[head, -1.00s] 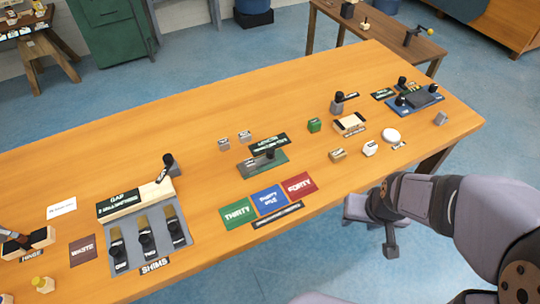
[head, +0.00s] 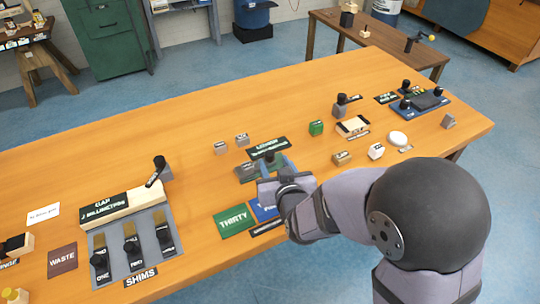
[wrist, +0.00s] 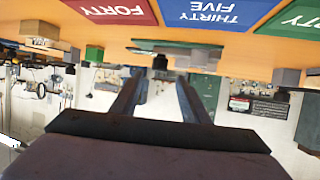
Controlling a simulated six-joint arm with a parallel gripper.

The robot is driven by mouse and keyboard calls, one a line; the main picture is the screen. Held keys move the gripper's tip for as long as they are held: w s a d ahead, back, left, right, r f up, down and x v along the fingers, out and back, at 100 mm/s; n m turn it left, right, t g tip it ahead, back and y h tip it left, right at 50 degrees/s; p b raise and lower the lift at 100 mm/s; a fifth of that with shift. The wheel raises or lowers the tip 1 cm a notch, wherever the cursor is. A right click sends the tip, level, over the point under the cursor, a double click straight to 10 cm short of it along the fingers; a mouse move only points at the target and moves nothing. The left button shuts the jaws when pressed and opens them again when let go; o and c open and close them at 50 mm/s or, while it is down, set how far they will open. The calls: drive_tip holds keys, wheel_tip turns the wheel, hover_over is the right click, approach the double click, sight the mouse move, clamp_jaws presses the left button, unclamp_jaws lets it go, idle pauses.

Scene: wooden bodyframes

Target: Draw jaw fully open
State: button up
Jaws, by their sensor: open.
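The jaw fixture is a green base with a grey block (head: 246,173) at its left end and a black knob (head: 269,156) on top, partly hidden behind my gripper in the head view. In the wrist view, which looks upside down, the knob (wrist: 160,62) shows beyond and between my fingertips, near the green base (wrist: 172,46). My gripper (head: 276,168) is at the near side of the fixture, its two fingers apart. In the wrist view my gripper (wrist: 157,88) is open with nothing held. I cannot tell whether a finger touches the knob.
A dark sign (head: 267,146) lies behind the fixture. Green THIRTY (head: 235,222) and blue THIRTY FIVE plates lie in front, the blue one partly covered by my arm. A green block (head: 316,128) stands to the right. The shim tray (head: 150,225) is at left. The table's back middle is clear.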

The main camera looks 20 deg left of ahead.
sight(270, 155)
drive_tip(key=shift+p+x, duration=0.45)
drive_tip(key=shift+x, duration=3.15)
drive_tip(key=shift+c, duration=0.2)
